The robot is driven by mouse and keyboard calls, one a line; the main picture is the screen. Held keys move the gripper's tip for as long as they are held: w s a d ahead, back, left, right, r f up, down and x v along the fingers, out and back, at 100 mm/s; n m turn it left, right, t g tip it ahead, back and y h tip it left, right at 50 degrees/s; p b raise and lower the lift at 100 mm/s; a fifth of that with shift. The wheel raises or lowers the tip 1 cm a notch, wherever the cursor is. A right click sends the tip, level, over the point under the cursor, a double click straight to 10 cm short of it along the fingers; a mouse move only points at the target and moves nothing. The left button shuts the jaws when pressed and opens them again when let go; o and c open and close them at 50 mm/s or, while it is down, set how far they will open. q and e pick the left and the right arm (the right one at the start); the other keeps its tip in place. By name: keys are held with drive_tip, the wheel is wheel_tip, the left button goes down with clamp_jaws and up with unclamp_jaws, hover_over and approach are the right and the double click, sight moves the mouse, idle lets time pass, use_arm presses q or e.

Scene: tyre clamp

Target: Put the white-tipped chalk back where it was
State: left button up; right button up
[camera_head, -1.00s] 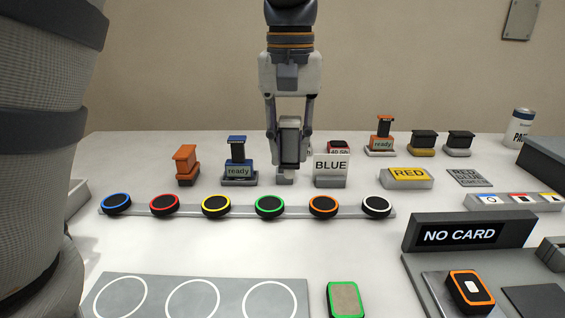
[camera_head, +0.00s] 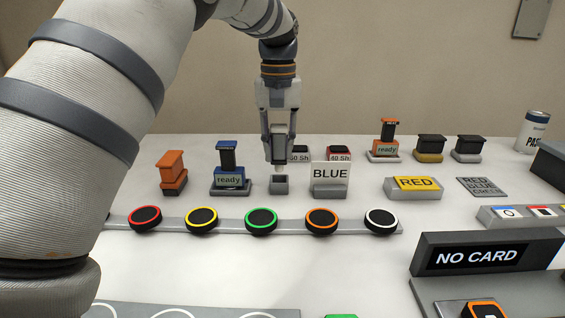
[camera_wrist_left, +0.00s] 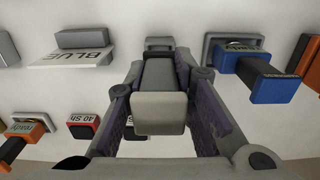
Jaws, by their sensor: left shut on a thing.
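My left gripper (camera_head: 278,155) is shut on a grey block-like piece, which I take to be the chalk. In the left wrist view the chalk (camera_wrist_left: 160,108) shows a dark grey body and a paler grey end between the fingers. In the head view the gripper points straight down over a small grey holder (camera_head: 279,186) on the table. A pale tip shows just above the holder; I cannot tell whether it is inside. The holder's edge also shows behind the chalk in the left wrist view (camera_wrist_left: 158,43). My right gripper is not in view.
The BLUE sign (camera_head: 330,175) stands close to the right of the holder. A blue stamp (camera_head: 229,179) and an orange stamp (camera_head: 172,172) stand to the left. A strip of ringed pucks (camera_head: 261,221) runs in front. Bare table lies between the BLUE and RED signs.

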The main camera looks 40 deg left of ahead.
sight(279, 163)
use_arm(q)
drive_tip(key=shift+w+a+f, duration=0.2)
drive_tip(key=shift+w+f, duration=0.05)
drive_tip(key=shift+f, duration=0.05)
drive_tip(key=shift+w+a+f, duration=0.1)
drive_tip(key=shift+f, duration=1.55)
drive_tip(key=shift+f, duration=0.35)
drive_tip(key=o, duration=1)
wheel_tip(279, 163, up, 13)
drive_tip(key=shift+f+b, duration=0.15)
drive_tip(key=shift+b, duration=0.35)
